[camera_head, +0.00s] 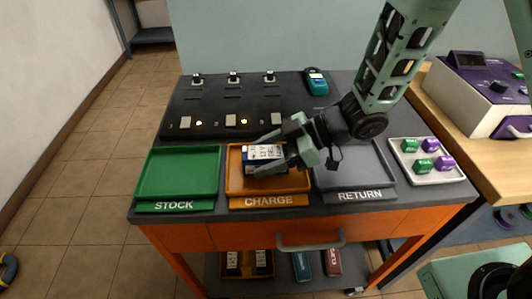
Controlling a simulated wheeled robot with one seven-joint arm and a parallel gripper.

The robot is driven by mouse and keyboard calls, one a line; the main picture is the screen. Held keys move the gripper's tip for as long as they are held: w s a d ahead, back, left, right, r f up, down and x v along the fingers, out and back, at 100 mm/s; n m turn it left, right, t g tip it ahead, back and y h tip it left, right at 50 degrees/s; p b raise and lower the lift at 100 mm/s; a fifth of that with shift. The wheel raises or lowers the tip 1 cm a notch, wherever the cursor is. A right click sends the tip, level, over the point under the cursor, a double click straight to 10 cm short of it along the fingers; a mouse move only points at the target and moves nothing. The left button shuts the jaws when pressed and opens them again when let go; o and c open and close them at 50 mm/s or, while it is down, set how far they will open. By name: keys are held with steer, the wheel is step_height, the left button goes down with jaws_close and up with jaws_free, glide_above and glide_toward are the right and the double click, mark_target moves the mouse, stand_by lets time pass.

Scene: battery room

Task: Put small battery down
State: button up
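The small battery (265,153) is dark blue with a white printed label. It is at the orange CHARGE tray (235,184), in the tray's back half as seen from my head camera. My gripper (265,152) comes in from the right, with one finger behind the battery and the other in front. It appears shut on the battery. The battery looks roughly level; whether its underside touches the tray floor is hidden. The green STOCK tray (180,172) to the left and the grey RETURN tray (352,172) to the right look empty, though my arm covers part of RETURN.
Behind the trays is a black charging panel (215,105) with several slots and lit lamps. A white tray (438,178) with green and purple blocks is at right. More batteries (232,262) sit on the lower shelf.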

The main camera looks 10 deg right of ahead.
steer(key=shift+r, duration=0.15)
steer(key=p+v, duration=0.1)
steer(key=v, duration=1)
steer(key=shift+d+r, duration=0.15)
steer(key=shift+d, duration=0.15)
steer(key=w+a+r+m+t+h, duration=0.2)
steer(key=w+m+t+h, duration=0.2)
steer(key=w+t+h, duration=0.15)
steer(key=s+d+r+m+g+h, duration=0.1)
steer(key=s+m+g+h, duration=0.5)
steer(key=s, duration=1.7)
steer(key=shift+d+r, duration=0.25)
steer(key=shift+d, duration=0.15)
steer(key=shift+r+p, duration=1.1)
steer(key=shift+r, duration=0.1)
